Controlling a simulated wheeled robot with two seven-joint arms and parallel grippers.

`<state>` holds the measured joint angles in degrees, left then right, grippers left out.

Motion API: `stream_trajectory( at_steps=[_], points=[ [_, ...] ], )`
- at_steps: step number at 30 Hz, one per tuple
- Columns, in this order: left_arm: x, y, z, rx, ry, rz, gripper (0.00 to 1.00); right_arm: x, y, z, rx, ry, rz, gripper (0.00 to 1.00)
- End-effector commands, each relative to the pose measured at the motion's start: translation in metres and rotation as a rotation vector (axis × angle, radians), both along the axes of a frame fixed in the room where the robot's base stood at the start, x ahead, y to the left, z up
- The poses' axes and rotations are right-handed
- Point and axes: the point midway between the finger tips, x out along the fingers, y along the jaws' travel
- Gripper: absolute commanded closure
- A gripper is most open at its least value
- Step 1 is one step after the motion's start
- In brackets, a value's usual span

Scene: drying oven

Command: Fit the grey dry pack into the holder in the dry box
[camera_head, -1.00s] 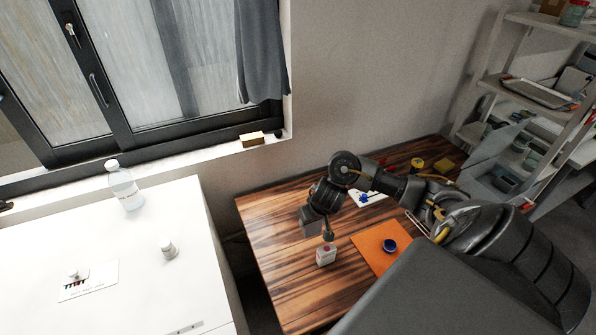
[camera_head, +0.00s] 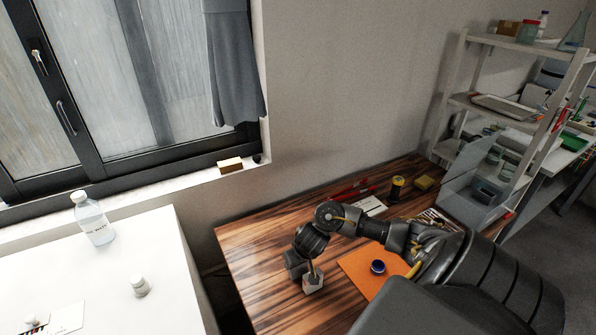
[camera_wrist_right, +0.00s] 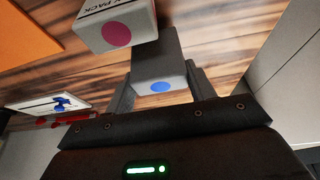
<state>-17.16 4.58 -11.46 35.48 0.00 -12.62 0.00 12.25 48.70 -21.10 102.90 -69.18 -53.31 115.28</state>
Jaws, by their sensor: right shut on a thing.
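In the right wrist view, a grey pack (camera_wrist_right: 158,60) with a blue dot sits between the fingers of my right gripper (camera_wrist_right: 161,84), which is shut on it. A white pack (camera_wrist_right: 117,22) with a pink dot and "PACK" lettering is close beside it. In the head view, my right gripper (camera_head: 312,271) is low over the wooden table, by a small pale pack (camera_head: 313,285); I cannot clearly make out the grey pack there. A clear-walled box (camera_head: 470,208), probably the dry box, stands at the table's right end. Its holder cannot be made out. My left gripper is not in view.
An orange mat (camera_head: 357,263) with a blue round item (camera_head: 377,267) lies right of the gripper. A white card (camera_head: 372,206), a yellow-black spool (camera_head: 397,187) and a yellow block (camera_head: 423,183) are farther back. A shelf rack (camera_head: 456,100) stands behind the clear box. The table's left part is clear.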

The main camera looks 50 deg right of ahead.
Motion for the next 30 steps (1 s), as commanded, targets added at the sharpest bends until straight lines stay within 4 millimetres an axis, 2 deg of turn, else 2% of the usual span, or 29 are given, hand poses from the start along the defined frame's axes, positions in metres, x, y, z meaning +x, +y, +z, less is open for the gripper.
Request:
stream_trajectory(
  at_steps=[1,3,16,17,21,30],
  points=[
    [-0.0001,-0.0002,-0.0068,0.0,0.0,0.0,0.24,-0.0005,-0.0004,-0.0103,-0.001,0.001,0.0,0.7],
    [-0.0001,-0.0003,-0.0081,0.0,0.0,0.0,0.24,0.0001,-0.0004,-0.0141,-0.001,-0.001,-0.001,0.7],
    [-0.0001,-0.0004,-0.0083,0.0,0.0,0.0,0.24,0.0005,-0.0001,-0.018,0.0,-0.001,-0.001,0.7],
    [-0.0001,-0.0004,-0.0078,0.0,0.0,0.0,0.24,0.0006,-0.0002,-0.0172,0.0,-0.002,-0.001,0.42],
    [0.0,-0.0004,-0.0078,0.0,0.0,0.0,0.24,0.0005,-0.0002,-0.017,-0.001,-0.002,0.0,0.24],
    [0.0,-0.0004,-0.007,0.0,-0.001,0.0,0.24,0.0006,-0.0002,-0.015,-0.001,-0.002,0.001,0.24]
  ],
)
